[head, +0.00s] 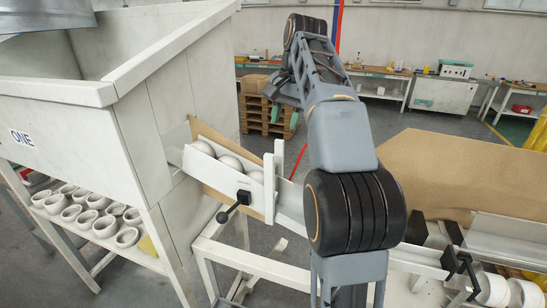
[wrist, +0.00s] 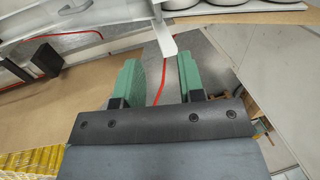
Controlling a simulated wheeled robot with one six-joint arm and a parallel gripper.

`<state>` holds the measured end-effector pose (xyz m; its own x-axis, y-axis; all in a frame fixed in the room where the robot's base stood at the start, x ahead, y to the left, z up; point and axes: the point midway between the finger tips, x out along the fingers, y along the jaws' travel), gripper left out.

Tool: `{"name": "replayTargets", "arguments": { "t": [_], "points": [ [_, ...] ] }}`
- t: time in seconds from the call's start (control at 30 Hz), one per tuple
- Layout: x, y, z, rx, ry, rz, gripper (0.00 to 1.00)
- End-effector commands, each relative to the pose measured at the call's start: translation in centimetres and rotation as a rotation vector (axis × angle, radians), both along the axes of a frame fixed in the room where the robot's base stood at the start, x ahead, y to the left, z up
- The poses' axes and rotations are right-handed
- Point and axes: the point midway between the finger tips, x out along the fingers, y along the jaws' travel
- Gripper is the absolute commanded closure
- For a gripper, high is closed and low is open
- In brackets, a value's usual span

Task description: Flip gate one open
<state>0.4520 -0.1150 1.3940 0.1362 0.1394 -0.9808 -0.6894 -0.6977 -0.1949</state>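The hopper marked ONE (head: 22,138) stands at the left in the head view. Its sloping chute (head: 215,178) holds several white rolls (head: 230,163) in a row. A white upright gate plate (head: 269,187) stands at the chute's lower end, and a lever with a black knob (head: 222,217) sticks out from the chute's front side. My gripper (head: 281,116) is above and beyond the chute's lower end, apart from it. In the wrist view its green fingers (wrist: 161,75) are spread with nothing between them. A white upright piece, seemingly the gate, shows just past the fingertips (wrist: 164,40).
White ring-shaped rolls (head: 105,226) lie on a shelf under the hopper. A brown board (head: 460,175) and a second black lever (head: 459,263) beside white rolls (head: 492,289) are at the right. A wooden pallet (head: 268,117) stands on the floor behind.

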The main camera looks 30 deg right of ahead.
Motion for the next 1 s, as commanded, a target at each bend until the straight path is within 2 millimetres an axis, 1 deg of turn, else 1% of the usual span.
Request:
{"name": "replayTargets", "arguments": {
  "t": [0.03, 0.2, 0.5, 0.6, 0.73, 0.83, 1.0],
  "points": [
    [0.0, 0.0, -1.0, 0.000, 0.002, -0.003, 0.64],
    [0.4, 0.2, -4.2, 0.002, 0.003, -0.007, 0.64],
    [1.2, 1.1, -9.4, 0.001, 0.002, -0.005, 0.64],
    [1.3, 1.3, -10.5, 0.000, 0.001, -0.004, 0.64],
    [1.5, 1.5, -11.6, 0.000, 0.000, -0.003, 0.64],
    [1.6, 1.6, -12.1, -0.001, -0.001, -0.003, 0.64],
    [1.7, 1.6, -12.4, -0.001, -0.001, -0.002, 0.64]
  ]
}}
